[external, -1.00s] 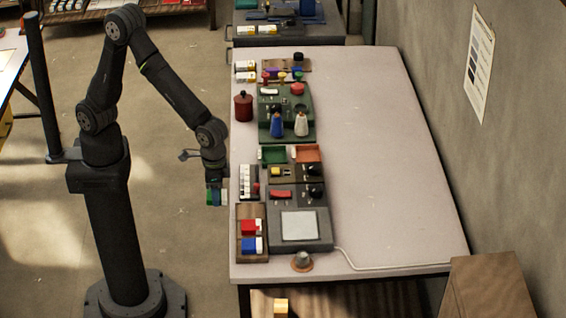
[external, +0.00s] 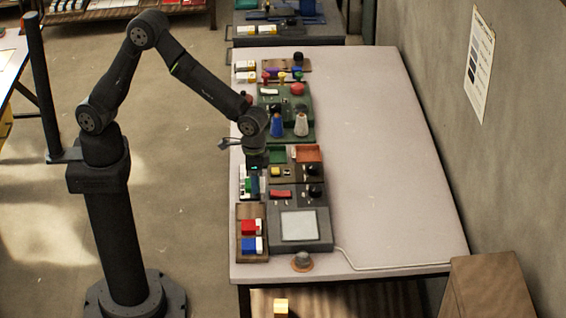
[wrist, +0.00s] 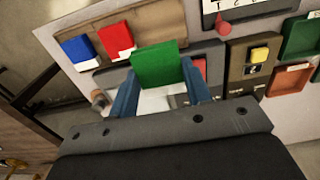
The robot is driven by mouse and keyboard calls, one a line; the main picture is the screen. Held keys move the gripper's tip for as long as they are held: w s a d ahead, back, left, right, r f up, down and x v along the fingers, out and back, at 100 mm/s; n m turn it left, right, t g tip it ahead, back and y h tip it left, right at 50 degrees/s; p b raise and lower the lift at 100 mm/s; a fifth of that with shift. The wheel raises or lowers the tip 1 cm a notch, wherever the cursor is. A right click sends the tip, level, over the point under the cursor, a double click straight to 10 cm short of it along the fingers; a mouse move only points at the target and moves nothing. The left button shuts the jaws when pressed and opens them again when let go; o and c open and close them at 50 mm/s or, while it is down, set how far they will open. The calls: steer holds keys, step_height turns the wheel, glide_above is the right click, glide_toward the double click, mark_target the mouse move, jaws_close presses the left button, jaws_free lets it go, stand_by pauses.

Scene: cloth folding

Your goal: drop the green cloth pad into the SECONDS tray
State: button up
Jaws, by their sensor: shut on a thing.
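My gripper (wrist: 160,80) is shut on the green cloth pad (wrist: 157,64), which sits between its two blue fingers. In the wrist view the green tray (wrist: 299,38) and the orange tray (wrist: 290,80) are at the right edge. Their labels are too small to read, so I cannot tell which is SECONDS.
A wooden holder (external: 252,210) carries a red pad (external: 249,227) and a blue pad (external: 249,245). A dark box with a yellow button (wrist: 259,54) is beside the trays. A grey device with a pale plate (external: 299,226) is nearer. The table's right half is clear.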

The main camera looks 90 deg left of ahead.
steer(key=w+a+f, duration=0.2)
steer(key=w+a, duration=0.7)
steer(key=a, duration=0.5)
steer(key=w+a+f, duration=0.3)
steer(key=w+a, duration=0.6)
steer(key=a, duration=0.4)
steer(key=shift+w+f, duration=0.1)
steer(key=shift+f, duration=2.35)
steer(key=o, duration=1)
steer(key=shift+o, duration=0.2)
step_height(320, 180, up, 18)
steer(key=shift+f, duration=0.25)
step_height(320, 180, down, 16)
steer(key=shift+f, duration=0.2)
steer(key=shift+r, duration=0.8)
